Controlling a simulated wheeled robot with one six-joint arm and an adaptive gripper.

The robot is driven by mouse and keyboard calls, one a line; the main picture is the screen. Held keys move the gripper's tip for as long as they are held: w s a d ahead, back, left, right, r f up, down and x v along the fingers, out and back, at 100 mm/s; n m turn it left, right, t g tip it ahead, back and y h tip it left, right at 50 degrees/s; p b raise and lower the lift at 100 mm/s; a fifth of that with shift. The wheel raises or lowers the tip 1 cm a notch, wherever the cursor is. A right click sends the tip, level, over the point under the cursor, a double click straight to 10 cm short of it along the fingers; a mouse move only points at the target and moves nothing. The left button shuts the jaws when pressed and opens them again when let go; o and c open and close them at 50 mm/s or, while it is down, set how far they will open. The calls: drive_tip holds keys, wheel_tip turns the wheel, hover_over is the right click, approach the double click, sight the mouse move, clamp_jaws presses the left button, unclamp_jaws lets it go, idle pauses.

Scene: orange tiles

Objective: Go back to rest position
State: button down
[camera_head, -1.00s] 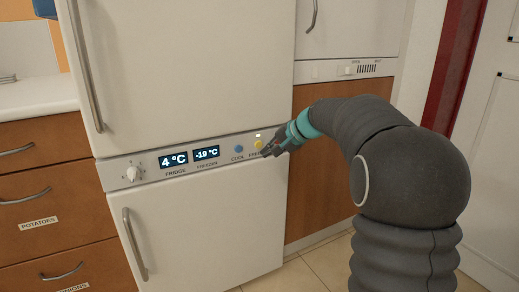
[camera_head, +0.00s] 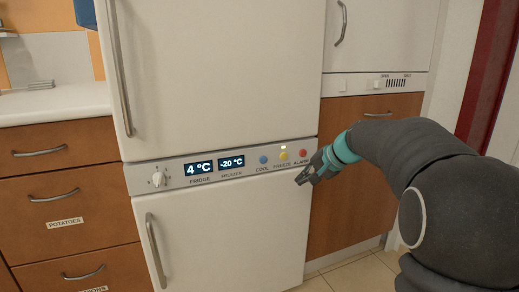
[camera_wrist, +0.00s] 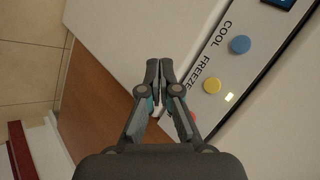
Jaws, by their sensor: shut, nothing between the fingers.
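My gripper (camera_head: 304,179) is shut and empty in the head view. It is in front of the right end of the fridge's control panel (camera_head: 143,182), just below the red alarm button (camera_head: 304,154). In the wrist view the two fingers (camera_wrist: 160,66) meet at their tips, with nothing between them. The yellow freeze button (camera_head: 283,156) and blue cool button (camera_head: 263,160) show to the left of the gripper, clear of it. A small light (camera_head: 283,148) above the freeze button is lit. The displays read 4 °C and -20 °C.
The white fridge-freezer (camera_head: 225,235) stands between wooden drawers (camera_head: 60,190) on the left and a wooden cabinet (camera_head: 350,190) on the right. A dark red door frame (camera_head: 487,80) is at the far right. Tiled floor (camera_head: 360,275) shows at the bottom.

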drive_tip(key=s+f+g+h, duration=0.1)
drive_tip(key=s+f, duration=0.3)
drive_tip(key=s, duration=0.1)
drive_tip(key=s+r+n+h+p, duration=0.1)
drive_tip(key=s+n+h+p, duration=0.1)
drive_tip(key=s, duration=1.3)
drive_tip(key=s+a+r+n+h+p, duration=0.1)
drive_tip(key=s+n+p, duration=0.3)
drive_tip(key=s, duration=1.2)
drive_tip(key=shift+s+a+r+n+h+p, duration=0.25)
drive_tip(key=shift+r+n+h+p, duration=0.3)
drive_tip(key=shift+h, duration=0.35)
